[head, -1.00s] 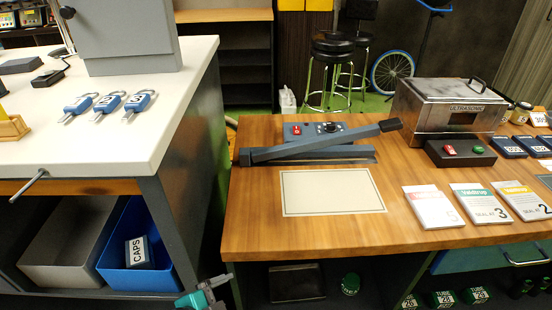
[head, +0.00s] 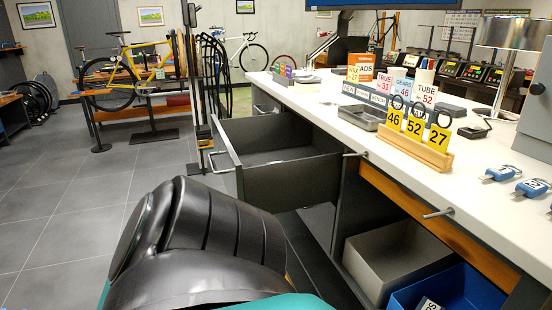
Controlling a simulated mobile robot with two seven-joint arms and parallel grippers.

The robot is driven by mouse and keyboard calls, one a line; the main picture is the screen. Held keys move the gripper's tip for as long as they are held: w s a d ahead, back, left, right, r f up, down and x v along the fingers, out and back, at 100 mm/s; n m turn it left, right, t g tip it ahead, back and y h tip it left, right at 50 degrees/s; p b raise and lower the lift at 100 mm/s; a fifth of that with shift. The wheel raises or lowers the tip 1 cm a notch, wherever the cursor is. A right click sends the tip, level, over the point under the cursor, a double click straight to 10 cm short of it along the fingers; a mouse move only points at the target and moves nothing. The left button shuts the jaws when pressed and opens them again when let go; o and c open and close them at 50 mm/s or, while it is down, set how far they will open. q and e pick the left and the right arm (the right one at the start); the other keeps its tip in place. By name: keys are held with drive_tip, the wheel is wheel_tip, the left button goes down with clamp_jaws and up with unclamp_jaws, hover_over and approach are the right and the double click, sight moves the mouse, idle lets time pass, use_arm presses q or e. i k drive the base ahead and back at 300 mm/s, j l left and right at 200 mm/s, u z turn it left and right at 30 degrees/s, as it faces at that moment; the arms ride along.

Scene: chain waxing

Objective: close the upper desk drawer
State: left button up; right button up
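The desk drawer (head: 285,182) is a dark grey open box, pulled well out to the left from under the white desk top (head: 330,105). Its front panel (head: 227,150) faces left, with a pale bar handle (head: 218,162) on it. The near side wall faces me and part of the inside shows. What lies below this drawer is mostly hidden in shadow. Neither of my grippers is in the head view now. A black and teal part of my own body covers the bottom left, in front of the drawer.
A grey bin (head: 385,262) and a blue bin (head: 455,290) stand under the desk at right. A metal bar (head: 438,213) sticks out from the desk front. A yellow tag holder (head: 415,150) stands on top. Grey floor (head: 70,205) is free at left.

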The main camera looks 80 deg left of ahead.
sight(309, 174)
drive_tip(key=u, duration=2.7)
